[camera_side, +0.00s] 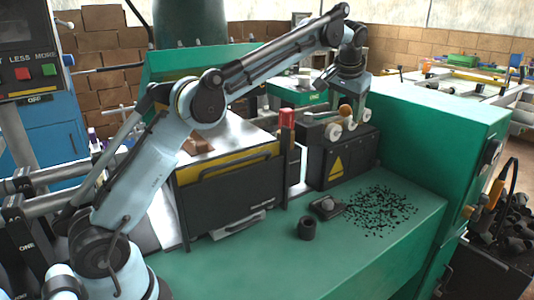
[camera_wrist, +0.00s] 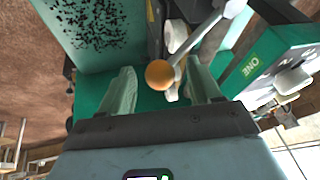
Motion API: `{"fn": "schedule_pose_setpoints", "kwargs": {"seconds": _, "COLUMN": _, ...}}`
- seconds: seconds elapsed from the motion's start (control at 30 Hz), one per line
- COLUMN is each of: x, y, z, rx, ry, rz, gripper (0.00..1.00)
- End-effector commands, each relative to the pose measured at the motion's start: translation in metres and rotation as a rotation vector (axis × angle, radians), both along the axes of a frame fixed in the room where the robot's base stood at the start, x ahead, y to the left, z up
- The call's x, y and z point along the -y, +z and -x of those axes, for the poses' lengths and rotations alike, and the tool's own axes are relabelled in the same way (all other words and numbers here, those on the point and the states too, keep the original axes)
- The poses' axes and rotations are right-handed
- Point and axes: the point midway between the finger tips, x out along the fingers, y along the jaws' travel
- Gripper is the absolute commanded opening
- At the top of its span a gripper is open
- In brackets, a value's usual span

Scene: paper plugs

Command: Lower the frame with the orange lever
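The orange lever knob (camera_side: 345,111) is a small ball at the end of a pale grey lever arm (camera_side: 320,115), above the black machine block with the yellow warning triangle (camera_side: 336,167). White rollers (camera_side: 333,132) show just below the knob. My gripper (camera_side: 347,98) is right at the knob, pointing down. In the wrist view the knob (camera_wrist: 160,74) shows between the two spread pale fingers of my gripper (camera_wrist: 161,88), with gaps on both sides. The fingers are open and grip nothing. The frame under the lever is partly hidden by the rollers and gripper.
A red-topped post (camera_side: 287,118) and a black box with a handle (camera_side: 228,190) stand left of the block. Black crumbs (camera_side: 380,207), a small black cylinder (camera_side: 307,228) and a dark clamp-like piece (camera_side: 326,207) lie on the green bench (camera_side: 260,270). A green wall (camera_side: 430,130) rises behind.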

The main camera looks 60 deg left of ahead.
Motion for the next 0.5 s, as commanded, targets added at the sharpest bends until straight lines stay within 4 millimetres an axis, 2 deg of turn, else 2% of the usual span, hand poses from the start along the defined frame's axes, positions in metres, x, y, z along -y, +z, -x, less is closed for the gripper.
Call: {"fn": "schedule_pose_setpoints", "kwargs": {"seconds": 0.5, "x": 0.038, "y": -0.002, "z": 0.050, "rx": -0.008, "ry": 0.000, "rz": 0.008, "gripper": 0.61}}
